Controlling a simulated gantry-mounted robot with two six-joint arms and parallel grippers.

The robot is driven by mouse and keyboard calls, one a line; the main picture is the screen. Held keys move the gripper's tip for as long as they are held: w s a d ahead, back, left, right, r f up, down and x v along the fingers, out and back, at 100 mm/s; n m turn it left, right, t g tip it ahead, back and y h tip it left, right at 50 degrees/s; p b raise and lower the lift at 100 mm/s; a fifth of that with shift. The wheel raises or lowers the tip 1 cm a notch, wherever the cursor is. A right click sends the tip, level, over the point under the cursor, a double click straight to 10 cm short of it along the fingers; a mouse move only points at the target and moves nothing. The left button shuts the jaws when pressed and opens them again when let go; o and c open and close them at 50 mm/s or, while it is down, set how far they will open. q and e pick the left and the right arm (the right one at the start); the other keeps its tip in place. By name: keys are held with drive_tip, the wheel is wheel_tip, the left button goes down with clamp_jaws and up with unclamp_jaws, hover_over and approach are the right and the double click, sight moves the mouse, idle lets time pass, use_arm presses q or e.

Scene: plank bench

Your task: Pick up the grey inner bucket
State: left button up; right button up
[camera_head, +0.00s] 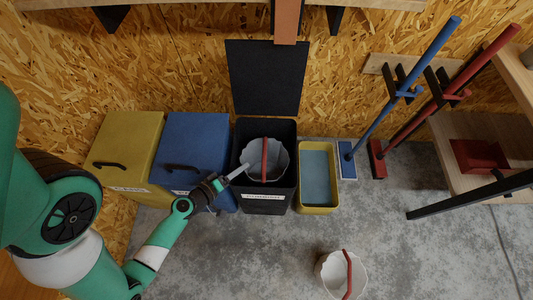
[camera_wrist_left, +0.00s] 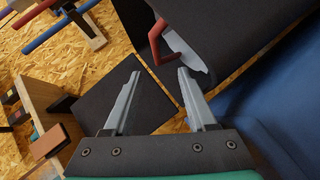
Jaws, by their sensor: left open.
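The grey inner bucket (camera_head: 252,155) sits inside the open black bin (camera_head: 264,204), with its red handle (camera_head: 264,160) lying across the opening. My left gripper (camera_head: 241,171) is open at the lower left of the bucket's rim; I cannot tell whether it touches. In the left wrist view, the open fingers (camera_wrist_left: 159,72) are apart with nothing between them. The bucket (camera_wrist_left: 187,52) and its red handle (camera_wrist_left: 157,42) show beyond the fingertips, with part of the bucket hidden by the black bin's wall (camera_wrist_left: 238,30). My right gripper is in neither view.
A blue bin (camera_head: 197,145) and yellow bin (camera_head: 128,140) stand closed at left. An open yellow bin (camera_head: 318,208) stands at right. A second grey bucket (camera_head: 331,271) stands on the floor. The black lid (camera_head: 266,75) stands raised behind. Blue and red brooms lean right.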

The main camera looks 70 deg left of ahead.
sight(265, 165)
use_arm(q)
drive_tip(key=x, duration=0.6)
drive_tip(key=shift+w, duration=0.3)
drive_tip(key=x, duration=0.5)
drive_tip(key=shift+w+a+r, duration=0.15)
drive_tip(key=shift+w+r, duration=0.1)
drive_tip(key=shift+r, duration=0.05)
drive_tip(key=shift+s, duration=0.2)
drive_tip(key=shift+c, duration=0.4)
clamp_jaws()
